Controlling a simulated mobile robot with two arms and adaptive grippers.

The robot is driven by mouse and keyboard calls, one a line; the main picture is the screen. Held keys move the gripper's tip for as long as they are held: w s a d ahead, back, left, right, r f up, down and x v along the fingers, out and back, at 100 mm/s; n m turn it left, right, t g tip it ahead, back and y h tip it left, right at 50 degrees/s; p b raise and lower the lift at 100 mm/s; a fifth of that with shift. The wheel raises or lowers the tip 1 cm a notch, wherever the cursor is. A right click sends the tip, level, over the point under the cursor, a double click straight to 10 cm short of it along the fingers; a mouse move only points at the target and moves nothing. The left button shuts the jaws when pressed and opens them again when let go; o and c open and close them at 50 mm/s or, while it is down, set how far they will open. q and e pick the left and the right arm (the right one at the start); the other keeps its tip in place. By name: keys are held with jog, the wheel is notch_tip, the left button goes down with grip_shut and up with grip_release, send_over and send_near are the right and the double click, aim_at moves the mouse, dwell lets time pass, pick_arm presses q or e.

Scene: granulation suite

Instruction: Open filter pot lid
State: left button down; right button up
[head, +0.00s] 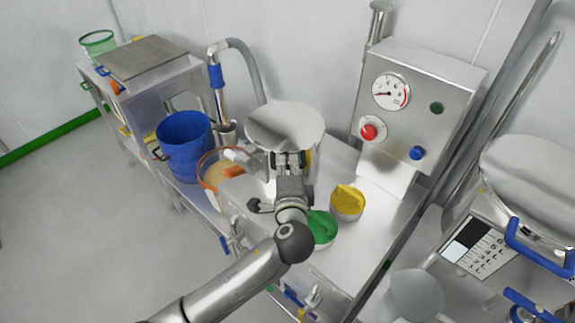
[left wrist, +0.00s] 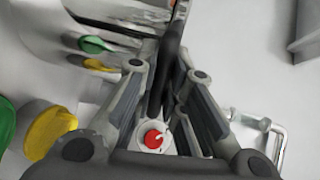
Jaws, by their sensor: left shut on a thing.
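The filter pot (head: 319,150) is a shiny metal cylinder on the steel bench. Its round metal lid (head: 283,122) is on top, and I cannot tell whether it is raised at any edge. My left gripper (head: 290,160) is at the pot's near side, by the lid's front edge. It is shut on a dark bar, which looks like the lid's handle (left wrist: 172,65); in the left wrist view the bar runs between the fingers (left wrist: 168,120). The gripper hides the pot's front. My right gripper is not in view.
A green knob-topped part (head: 322,227) and a yellow one (head: 347,202) stand close right of my wrist. A blue bucket (head: 185,145) and an orange-rimmed sieve (head: 212,170) are at left. A gauge box (head: 420,100) with a red knob (head: 369,132) stands behind right.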

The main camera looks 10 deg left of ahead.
pick_arm(q)
jog(key=w+d+r+m+g+p, duration=0.1)
jog(key=r+g+p, duration=0.1)
jog(key=r+p, duration=0.4)
jog(key=w+d+r+m+g+y+p, duration=0.1)
jog(key=w+r+m+g+p, duration=0.1)
jog(key=r+p, duration=0.4)
jog(key=shift+w+d+r+m+g+y+p, duration=0.3)
jog(key=shift+d+r+g+p, duration=0.1)
jog(key=shift+p, duration=2)
jog(key=c, duration=1.5)
grip_release()
